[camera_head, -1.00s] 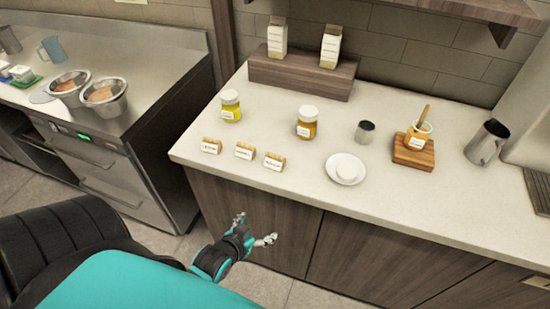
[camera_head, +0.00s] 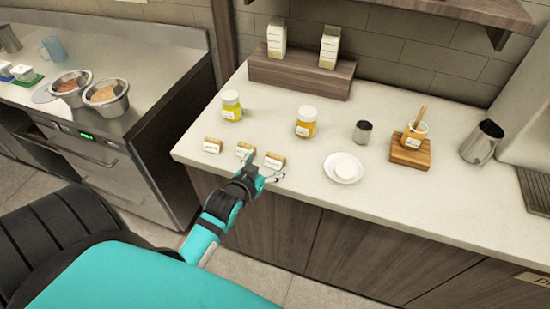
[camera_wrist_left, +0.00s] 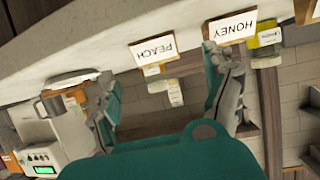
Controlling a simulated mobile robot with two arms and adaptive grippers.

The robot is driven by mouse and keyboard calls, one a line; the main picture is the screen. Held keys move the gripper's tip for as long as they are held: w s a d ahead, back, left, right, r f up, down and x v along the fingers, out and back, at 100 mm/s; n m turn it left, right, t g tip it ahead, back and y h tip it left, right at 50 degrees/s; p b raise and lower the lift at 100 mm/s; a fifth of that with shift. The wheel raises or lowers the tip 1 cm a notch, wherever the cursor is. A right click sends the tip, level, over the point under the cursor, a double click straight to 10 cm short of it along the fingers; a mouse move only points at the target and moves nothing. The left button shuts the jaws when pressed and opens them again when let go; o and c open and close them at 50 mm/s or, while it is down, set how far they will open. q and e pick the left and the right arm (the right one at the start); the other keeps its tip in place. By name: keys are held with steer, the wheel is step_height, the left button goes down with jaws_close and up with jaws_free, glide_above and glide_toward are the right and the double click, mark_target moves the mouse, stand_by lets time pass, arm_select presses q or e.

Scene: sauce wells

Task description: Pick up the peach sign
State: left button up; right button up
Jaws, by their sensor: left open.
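The peach sign (camera_head: 274,161) is the rightmost of three small wooden-backed signs along the counter's front edge. In the left wrist view, which is upside down, its white face reading PEACH (camera_wrist_left: 153,48) shows between my two fingers. My left gripper (camera_head: 265,171) is at the counter edge, just in front of the peach sign, open and empty. Its fingers also show in the left wrist view (camera_wrist_left: 158,80), spread apart. The gap between fingers and sign is hard to judge. My right gripper is not in view.
The HONEY sign (camera_wrist_left: 232,28), the middle one (camera_head: 244,149), stands close to the left of the peach sign. Another sign (camera_head: 212,146) is further left.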

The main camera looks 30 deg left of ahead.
mark_target(275, 157)
arm_select(q)
steer(key=p+x, duration=0.1)
steer(key=x, duration=0.4)
steer(key=shift+w+p, duration=0.3)
steer(key=shift+p, duration=0.05)
steer(key=shift+w+f, duration=0.15)
steer(key=shift+w, duration=0.1)
steer(key=shift+s, duration=0.1)
steer(key=shift+c, duration=0.3)
steer(key=shift+c, duration=1)
steer(key=c, duration=0.8)
